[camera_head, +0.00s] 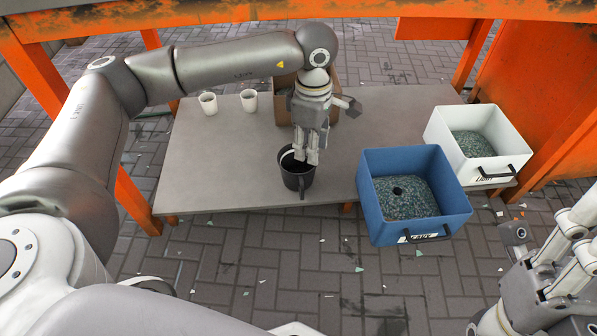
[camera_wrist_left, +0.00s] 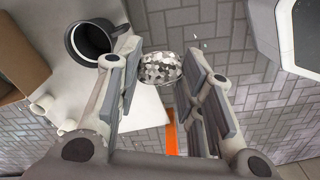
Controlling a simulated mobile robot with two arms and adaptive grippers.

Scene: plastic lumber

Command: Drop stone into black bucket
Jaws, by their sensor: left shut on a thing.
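The black bucket (camera_head: 298,182) is a dark mug-like container with a handle, standing upright near the table's front edge. It also shows at the upper left of the left wrist view (camera_wrist_left: 74,46). My left gripper (camera_head: 308,156) points down at the bucket, its fingertips overlapping the opening in the head view. It is shut on a speckled grey-and-white stone (camera_wrist_left: 161,69), seen between the fingertips in the left wrist view. The stone cannot be made out clearly in the head view. My right gripper (camera_head: 560,250) is at the lower right, away from the table; its jaw opening is unclear.
The grey table (camera_head: 215,165) also holds two white cups (camera_head: 208,103) and an open cardboard box (camera_head: 345,100) behind my left gripper. A blue bin (camera_head: 372,205) and a white bin (camera_head: 440,128), both holding greenish flakes, stand at the right.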

